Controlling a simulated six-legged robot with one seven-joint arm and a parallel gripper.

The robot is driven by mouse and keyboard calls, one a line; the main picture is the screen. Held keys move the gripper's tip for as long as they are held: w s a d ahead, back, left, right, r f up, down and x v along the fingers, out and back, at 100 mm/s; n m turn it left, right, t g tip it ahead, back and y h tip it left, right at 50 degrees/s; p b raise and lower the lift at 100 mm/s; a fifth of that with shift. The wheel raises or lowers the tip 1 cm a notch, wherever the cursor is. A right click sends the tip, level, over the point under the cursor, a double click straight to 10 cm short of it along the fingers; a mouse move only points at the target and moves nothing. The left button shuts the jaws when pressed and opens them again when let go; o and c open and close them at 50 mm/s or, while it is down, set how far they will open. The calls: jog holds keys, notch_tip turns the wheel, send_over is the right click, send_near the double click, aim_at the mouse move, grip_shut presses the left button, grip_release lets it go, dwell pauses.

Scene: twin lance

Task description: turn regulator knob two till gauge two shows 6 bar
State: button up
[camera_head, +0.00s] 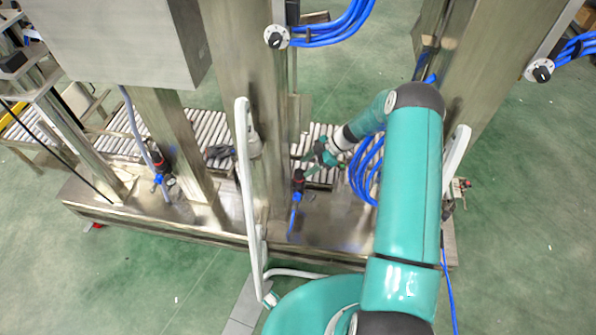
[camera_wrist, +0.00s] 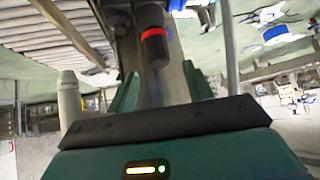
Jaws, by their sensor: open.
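A pressure regulator with a black knob and red ring (camera_head: 298,176) stands on the metal base beside the middle column, with a blue hose below it. My gripper (camera_head: 317,157) is just above and right of it. In the wrist view the black knob (camera_wrist: 158,52) with its red ring shows just beyond my open green fingers (camera_wrist: 160,88), roughly between them, with no clear contact. A second, similar regulator (camera_head: 158,160) stands by the left column. I see no number marking which is two. No gauge reading is legible in either view.
A roller conveyor (camera_head: 120,145) runs behind the columns. The middle metal column (camera_head: 245,80) stands close to my gripper. Round black-and-white fittings with blue hoses sit on the middle column (camera_head: 277,38) and right column (camera_head: 540,70). Green floor (camera_head: 110,275) is open in front.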

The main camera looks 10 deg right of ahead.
aim_at(299, 171)
jog(key=x, duration=0.5)
jog(key=shift+w+a+f, duration=0.1)
jog(key=shift+a+f, duration=0.05)
jog(key=shift+f, duration=0.05)
jog(key=c, duration=1)
